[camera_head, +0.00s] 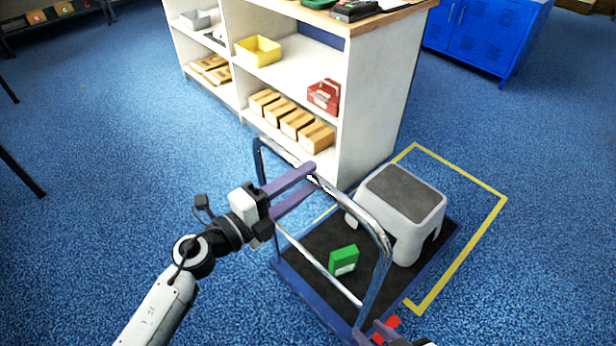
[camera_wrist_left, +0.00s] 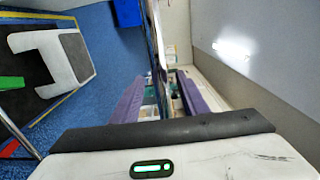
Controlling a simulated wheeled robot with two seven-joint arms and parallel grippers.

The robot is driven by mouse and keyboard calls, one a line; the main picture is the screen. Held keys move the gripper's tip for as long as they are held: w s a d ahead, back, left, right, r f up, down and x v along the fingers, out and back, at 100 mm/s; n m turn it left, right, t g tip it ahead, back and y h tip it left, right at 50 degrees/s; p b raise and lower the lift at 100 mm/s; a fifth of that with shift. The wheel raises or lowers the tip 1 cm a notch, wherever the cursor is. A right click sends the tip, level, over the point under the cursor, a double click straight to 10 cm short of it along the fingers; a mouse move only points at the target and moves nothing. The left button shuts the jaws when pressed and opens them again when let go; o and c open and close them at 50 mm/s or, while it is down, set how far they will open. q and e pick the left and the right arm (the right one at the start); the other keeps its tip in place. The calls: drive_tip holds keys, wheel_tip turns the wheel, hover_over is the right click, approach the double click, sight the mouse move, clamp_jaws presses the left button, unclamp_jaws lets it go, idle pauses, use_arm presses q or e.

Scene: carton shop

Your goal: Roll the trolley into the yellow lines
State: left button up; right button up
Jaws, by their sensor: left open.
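The trolley (camera_head: 291,270) has a blue-edged dark deck and a chrome push handle (camera_head: 375,232). A grey step stool (camera_head: 400,208) and a green box (camera_head: 343,260) stand on it. The yellow lines (camera_head: 470,253) mark a floor rectangle. The deck's far right part lies inside it; the handle end sticks out toward me. My left gripper (camera_head: 313,176) is open, its purple fingers at the handle's top bar. In the left wrist view the bar (camera_wrist_left: 155,45) runs between the fingers. My right gripper (camera_head: 379,334) shows only partly at the bottom edge, near the handle's right end.
A white shelf unit (camera_head: 372,110) with cartons, a yellow bin (camera_head: 258,51) and a red box (camera_head: 324,95) stands close behind the trolley. A blue cabinet (camera_head: 480,32) is at the back right. Blue carpet is clear on the left and far right.

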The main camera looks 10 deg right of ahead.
use_arm(q)
drive_tip(key=shift+x, duration=1.45)
clamp_jaws()
drive_tip(key=shift+f, duration=0.15)
